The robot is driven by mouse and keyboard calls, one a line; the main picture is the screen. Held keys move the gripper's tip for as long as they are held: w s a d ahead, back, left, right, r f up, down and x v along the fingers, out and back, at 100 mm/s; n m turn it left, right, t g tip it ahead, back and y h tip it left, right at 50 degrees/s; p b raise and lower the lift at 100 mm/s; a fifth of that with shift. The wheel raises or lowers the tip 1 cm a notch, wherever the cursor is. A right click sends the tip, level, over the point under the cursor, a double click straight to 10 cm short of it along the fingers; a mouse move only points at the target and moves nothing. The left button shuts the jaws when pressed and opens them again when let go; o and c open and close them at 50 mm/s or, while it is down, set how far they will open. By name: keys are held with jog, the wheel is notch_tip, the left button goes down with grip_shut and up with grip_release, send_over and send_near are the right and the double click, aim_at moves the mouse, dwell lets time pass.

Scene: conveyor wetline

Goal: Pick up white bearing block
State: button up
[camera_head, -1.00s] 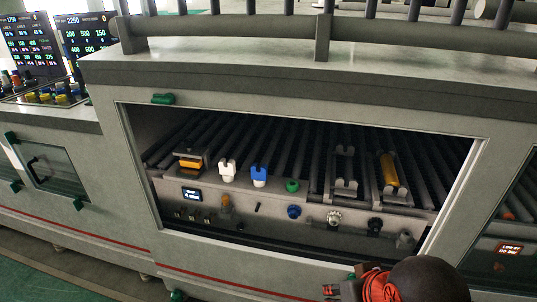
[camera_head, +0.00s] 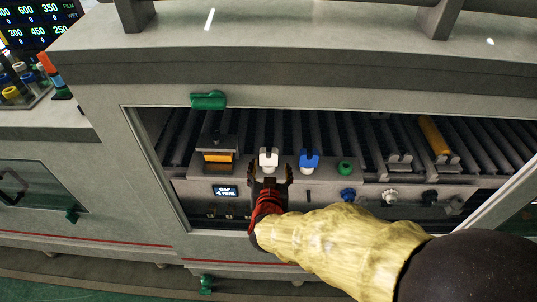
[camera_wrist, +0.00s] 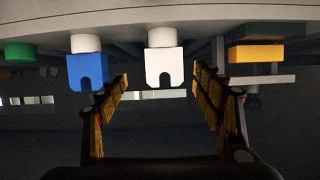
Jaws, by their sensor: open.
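The white bearing block (camera_head: 268,158) stands on the grey ledge inside the machine opening, between the orange-and-black block and the blue block. In the wrist view the white bearing block (camera_wrist: 164,67) shows a notch in its edge and a round white part against it. My gripper (camera_head: 271,174) is open, with its two fingers pointing at the white block. In the wrist view my gripper (camera_wrist: 160,78) has its fingertips on either side of the white block's line, with nothing held. Whether the fingers reach past the block's near face is hard to tell.
The blue block (camera_head: 309,161) stands close on the right, and the orange-and-black block (camera_head: 217,155) on the left. A green knob (camera_head: 345,168) is beyond the blue one. Dark rollers lie behind. A small display (camera_head: 225,191) is on the front panel below.

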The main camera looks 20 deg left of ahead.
aim_at(268, 161)
jog(key=shift+b+x, duration=0.35)
jog(key=shift+x, duration=0.65)
jog(key=x, duration=0.1)
jog(key=b+x, duration=0.1)
jog(key=x, duration=0.1)
jog(key=b+x, duration=0.1)
jog(key=x, duration=0.1)
jog(key=shift+s+a+f, duration=0.1)
jog(key=shift+a+f, duration=0.05)
jog(key=shift+a, duration=0.2)
jog(key=shift+w, duration=0.35)
jog(key=shift+c, duration=1.1)
jog(key=c, duration=1.4)
